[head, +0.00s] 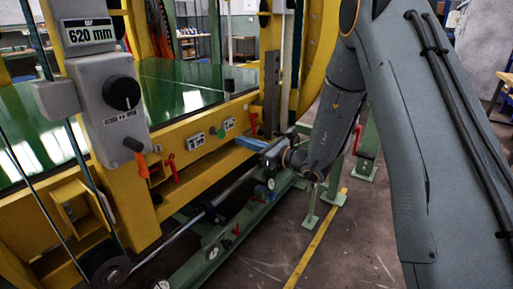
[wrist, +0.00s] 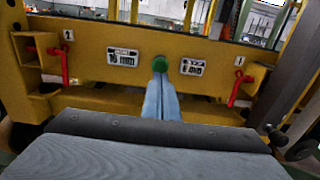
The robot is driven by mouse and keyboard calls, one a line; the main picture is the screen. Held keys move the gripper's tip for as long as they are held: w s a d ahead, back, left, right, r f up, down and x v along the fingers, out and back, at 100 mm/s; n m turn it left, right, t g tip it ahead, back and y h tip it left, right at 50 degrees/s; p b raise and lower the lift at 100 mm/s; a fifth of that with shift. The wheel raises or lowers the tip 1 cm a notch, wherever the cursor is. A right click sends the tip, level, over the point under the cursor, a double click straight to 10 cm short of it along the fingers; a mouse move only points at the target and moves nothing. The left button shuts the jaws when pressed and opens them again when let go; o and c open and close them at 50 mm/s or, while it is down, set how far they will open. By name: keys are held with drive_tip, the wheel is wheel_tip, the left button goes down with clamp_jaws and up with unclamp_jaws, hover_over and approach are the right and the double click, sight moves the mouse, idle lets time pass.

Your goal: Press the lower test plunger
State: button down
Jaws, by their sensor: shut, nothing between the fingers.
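A round green plunger (wrist: 160,63) sits on the yellow beam between two small label plates in the wrist view. It also shows in the head view as a small green knob (head: 228,123) on the beam. My gripper (wrist: 161,80) is shut and empty, its blue fingers pointing at the beam. In the wrist view the fingertips line up with the plunger and overlap its lower edge. In the head view my gripper (head: 240,141) is in front of the beam, just below and right of the plunger. Whether the tips touch it, I cannot tell.
Red levers stand on both sides, one by label 2 (wrist: 64,66) and one by label 1 (wrist: 238,88). A grey box with a black knob (head: 121,92) and an orange handle is at left. A green rail (head: 205,260) runs along the floor below.

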drive_tip(key=shift+b+x, duration=0.3)
drive_tip(key=shift+x, duration=2.75)
drive_tip(key=shift+x, duration=1)
drive_tip(key=shift+s, duration=0.1)
drive_tip(key=p, duration=0.2)
approach(223, 134)
drive_tip(key=v, duration=0.6)
drive_tip(key=shift+f, duration=0.1)
drive_tip(key=shift+a, duration=0.15)
